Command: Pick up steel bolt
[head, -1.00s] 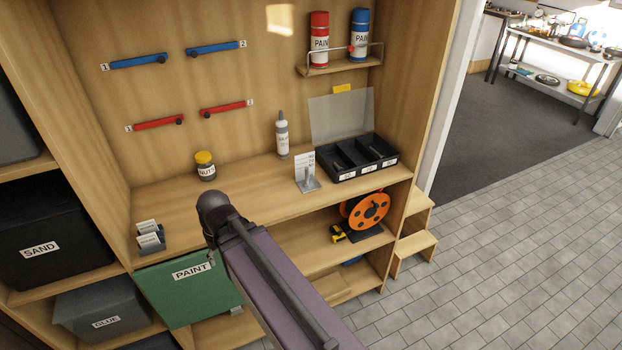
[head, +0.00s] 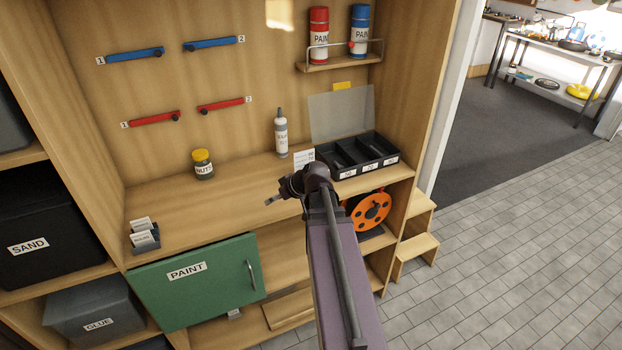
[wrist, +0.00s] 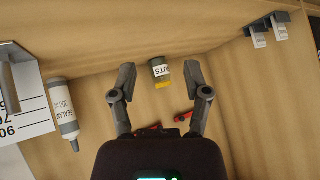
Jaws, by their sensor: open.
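I cannot make out a steel bolt in either view. The black tray (head: 372,163) with several labelled compartments and a raised clear lid (head: 341,115) stands at the right of the bench; its contents are too small to tell. My gripper (head: 276,199) is over the front of the bench, left of the tray, pointing left. In the wrist view my gripper (wrist: 160,78) is open and empty, with the nuts jar (wrist: 161,70) seen beyond the gap between its fingers. The jar (head: 203,165) stands apart on the bench.
A white sealant bottle (head: 281,134) stands behind my gripper. A card stand (head: 304,157) is partly hidden by my arm. A small card holder (head: 144,236) sits at the bench's left. A shelf (head: 340,63) holds paint cans. The bench (head: 195,205) is clear around the jar.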

